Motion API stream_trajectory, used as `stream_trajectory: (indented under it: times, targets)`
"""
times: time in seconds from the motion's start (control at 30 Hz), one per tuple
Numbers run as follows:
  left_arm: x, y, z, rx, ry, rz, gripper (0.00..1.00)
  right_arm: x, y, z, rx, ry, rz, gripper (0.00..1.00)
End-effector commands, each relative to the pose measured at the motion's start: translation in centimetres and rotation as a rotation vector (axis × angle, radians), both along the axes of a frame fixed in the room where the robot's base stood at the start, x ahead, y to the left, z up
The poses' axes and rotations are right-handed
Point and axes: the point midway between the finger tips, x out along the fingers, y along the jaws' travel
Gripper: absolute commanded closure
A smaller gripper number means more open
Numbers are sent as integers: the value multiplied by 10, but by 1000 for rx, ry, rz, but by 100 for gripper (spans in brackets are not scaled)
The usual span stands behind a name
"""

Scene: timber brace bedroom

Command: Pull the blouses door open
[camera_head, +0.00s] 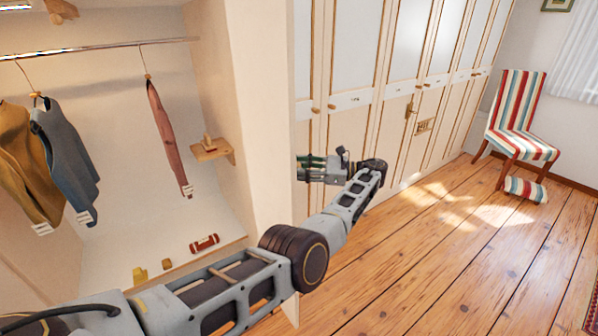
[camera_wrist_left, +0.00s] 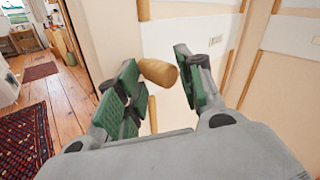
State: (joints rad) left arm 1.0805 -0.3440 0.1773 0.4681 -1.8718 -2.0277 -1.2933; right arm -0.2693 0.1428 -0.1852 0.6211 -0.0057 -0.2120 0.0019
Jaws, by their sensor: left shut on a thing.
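A pale cream door (camera_head: 262,130) stands swung out from the wardrobe, its plain inner face toward my head camera. In the left wrist view its outer face (camera_wrist_left: 105,30) shows wooden trim and a white label plate (camera_wrist_left: 185,38), whose text I cannot read. A wooden knob (camera_wrist_left: 158,72) on that face sits between the two green fingers of my left gripper (camera_wrist_left: 160,78). The left gripper (camera_head: 312,168) is shut on the knob. In the head view the gripper is just past the door's free edge, and the knob is hidden there. My right gripper is not in view.
The open compartment holds hanging clothes (camera_head: 65,160), a small shelf (camera_head: 212,151) and a red roll (camera_head: 204,243). More closed wardrobe doors (camera_head: 395,130) run to the right. A striped chair (camera_head: 520,115) stands far right. The wooden floor (camera_head: 430,260) is clear in front.

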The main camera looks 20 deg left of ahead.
Motion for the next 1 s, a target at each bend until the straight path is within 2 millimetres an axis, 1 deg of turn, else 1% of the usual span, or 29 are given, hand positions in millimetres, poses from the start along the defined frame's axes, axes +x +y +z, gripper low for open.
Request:
stream_trajectory:
  times: [0.03, 0.27, 0.5, 0.53, 0.57, 0.67, 0.73, 0.8, 1.0]
  targets:
    - [7, 11, 9, 12, -17, -8, 100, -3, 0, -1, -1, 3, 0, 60]
    - [7, 8, 10, 14, -16, -11, 100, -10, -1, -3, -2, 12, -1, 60]
    - [7, 8, 11, 15, -16, -11, 100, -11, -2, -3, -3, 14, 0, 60]
    - [7, 8, 11, 15, -16, -11, 60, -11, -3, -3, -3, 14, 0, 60]
    - [7, 8, 11, 15, -16, -11, 56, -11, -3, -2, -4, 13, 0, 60]
    - [7, 8, 10, 15, -15, -11, 55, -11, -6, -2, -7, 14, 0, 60]
    - [7, 8, 10, 15, -14, -11, 51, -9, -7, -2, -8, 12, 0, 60]
    - [7, 8, 9, 14, -12, -11, 50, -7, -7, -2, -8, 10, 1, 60]
    - [6, 8, 7, 13, -9, -11, 55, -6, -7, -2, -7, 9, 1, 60]
